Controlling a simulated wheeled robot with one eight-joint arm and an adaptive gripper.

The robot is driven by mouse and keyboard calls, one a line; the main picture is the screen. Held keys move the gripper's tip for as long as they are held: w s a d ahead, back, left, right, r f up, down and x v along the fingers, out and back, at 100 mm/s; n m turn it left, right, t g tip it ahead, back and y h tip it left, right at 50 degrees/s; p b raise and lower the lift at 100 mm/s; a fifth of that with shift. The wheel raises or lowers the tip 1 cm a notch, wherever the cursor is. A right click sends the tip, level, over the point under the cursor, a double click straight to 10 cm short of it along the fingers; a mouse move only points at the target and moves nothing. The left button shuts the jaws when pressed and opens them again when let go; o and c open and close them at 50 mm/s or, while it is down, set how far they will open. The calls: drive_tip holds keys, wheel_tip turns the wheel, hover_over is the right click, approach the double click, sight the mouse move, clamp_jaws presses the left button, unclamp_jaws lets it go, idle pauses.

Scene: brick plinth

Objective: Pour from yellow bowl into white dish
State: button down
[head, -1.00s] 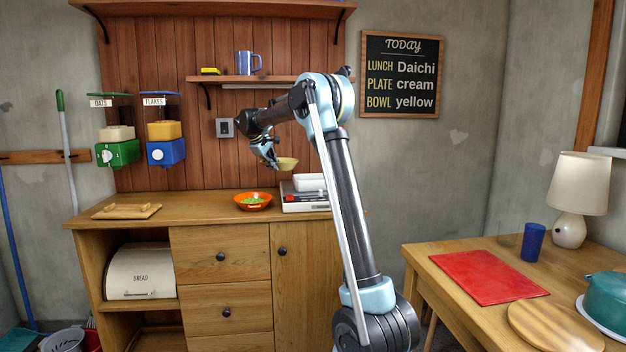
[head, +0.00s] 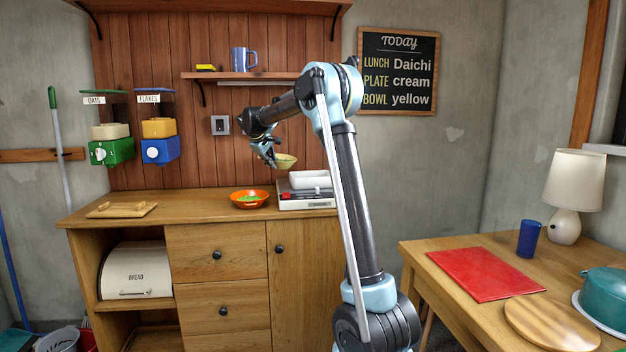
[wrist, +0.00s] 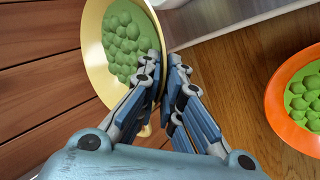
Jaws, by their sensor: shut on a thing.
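The yellow bowl (head: 287,162) is in my gripper (head: 273,163), held in the air above the counter, just left of and above the white dish. In the wrist view the yellow bowl (wrist: 96,62) holds green lumps, and my gripper (wrist: 166,75) is shut on its rim. The bowl looks tilted in the head view, with some green showing inside. The white dish (head: 311,179) is a shallow rectangular dish sitting on the kitchen scale (head: 300,202). I cannot see inside the dish.
An orange bowl (head: 240,201) with green contents stands on the counter left of the scale; it also shows in the wrist view (wrist: 274,92). A wooden board (head: 121,211) lies further left. A shelf (head: 230,76) with a blue mug is above my gripper.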

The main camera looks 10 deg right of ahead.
drive_tip(key=shift+s+d+r, duration=0.1)
drive_tip(key=shift+s+d, duration=0.05)
drive_tip(key=shift+d, duration=0.35)
drive_tip(key=shift+s, duration=0.1)
drive_tip(key=shift+s+d+r+m+t+y+p, duration=0.2)
drive_tip(key=shift+d+r+m+t+y+p, duration=0.25)
drive_tip(key=shift+p, duration=0.3)
